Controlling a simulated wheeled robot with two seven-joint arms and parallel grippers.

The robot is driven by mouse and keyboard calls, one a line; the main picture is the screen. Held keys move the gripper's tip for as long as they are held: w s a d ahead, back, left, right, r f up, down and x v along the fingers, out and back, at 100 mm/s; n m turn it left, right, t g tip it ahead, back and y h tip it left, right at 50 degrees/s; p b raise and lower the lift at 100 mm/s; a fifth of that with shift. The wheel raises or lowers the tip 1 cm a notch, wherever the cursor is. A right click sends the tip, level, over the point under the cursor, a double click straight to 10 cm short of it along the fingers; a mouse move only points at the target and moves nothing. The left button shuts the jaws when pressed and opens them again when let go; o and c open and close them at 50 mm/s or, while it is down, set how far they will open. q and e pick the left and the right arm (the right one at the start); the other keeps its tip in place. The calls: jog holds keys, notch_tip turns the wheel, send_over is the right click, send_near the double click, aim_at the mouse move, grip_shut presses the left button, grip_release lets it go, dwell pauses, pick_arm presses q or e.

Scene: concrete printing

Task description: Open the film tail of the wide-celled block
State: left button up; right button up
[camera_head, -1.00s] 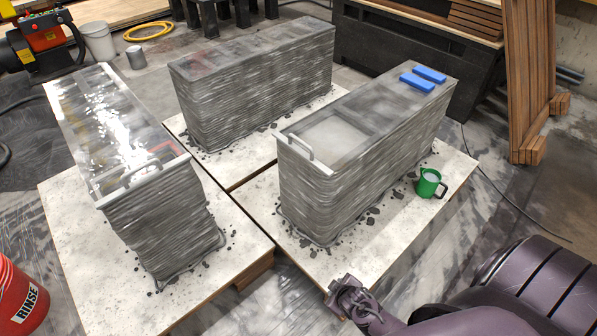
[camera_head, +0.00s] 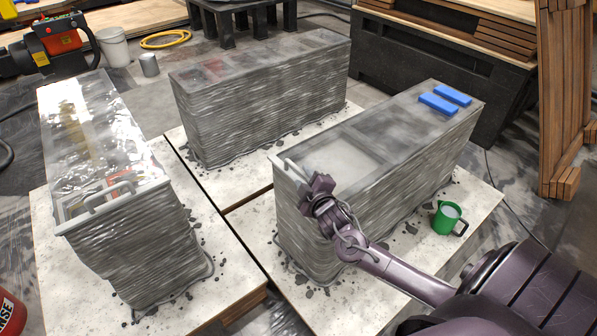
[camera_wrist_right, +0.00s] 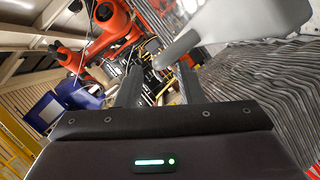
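The block at the right (camera_head: 375,200) has grey layered walls and large cells on top under a clear film (camera_head: 342,160); it looks like the wide-celled one. A pale bar with a handle (camera_head: 290,167) lies across the film's near end. My right gripper (camera_head: 318,187) is at the block's near top corner, just right of the handle, partly covering that corner. In the right wrist view, my fingers (camera_wrist_right: 160,85) are apart with nothing clearly between them. A grey handle-like rod (camera_wrist_right: 180,48) shows just beyond them; contact cannot be told. My left gripper is out of view.
Two blue blocks (camera_head: 445,99) lie on the film's far end. A green mug (camera_head: 447,218) stands on the board beside the block. A second block (camera_head: 130,240) with film and handle bar stands left, a third (camera_head: 265,105) behind.

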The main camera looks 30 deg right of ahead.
aim_at(301, 174)
jog(key=x, duration=0.5)
jog(key=shift+f, duration=0.1)
grip_shut()
